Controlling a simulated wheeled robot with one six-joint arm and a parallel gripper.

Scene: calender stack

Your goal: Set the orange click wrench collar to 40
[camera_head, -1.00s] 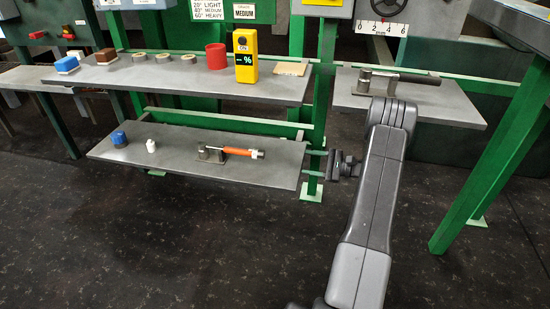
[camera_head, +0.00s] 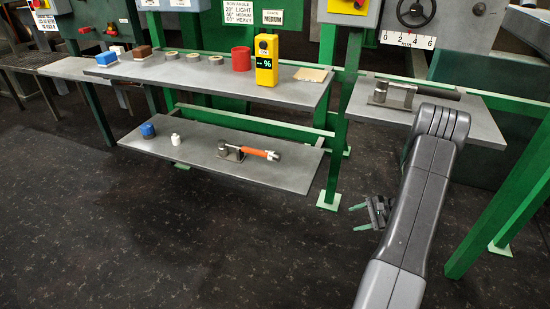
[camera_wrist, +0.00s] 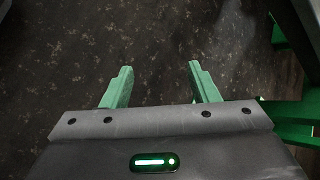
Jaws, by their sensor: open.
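The orange click wrench (camera_head: 262,153) lies on the lower grey shelf (camera_head: 190,153) in the head view, its left end in a small grey holder (camera_head: 231,152). Its far end is a light collar (camera_head: 275,155), too small to read any number on. My gripper (camera_head: 358,218) is to the right of the shelf and in front of it, over the floor, well apart from the wrench. In the wrist view my gripper (camera_wrist: 157,85) shows two green fingers spread apart with nothing between them. The wrench is not in the wrist view.
The upper shelf (camera_head: 200,79) holds a yellow meter (camera_head: 266,60) and a red cup (camera_head: 241,57). Green posts (camera_head: 342,120) stand between shelf and arm. The floor in front is clear.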

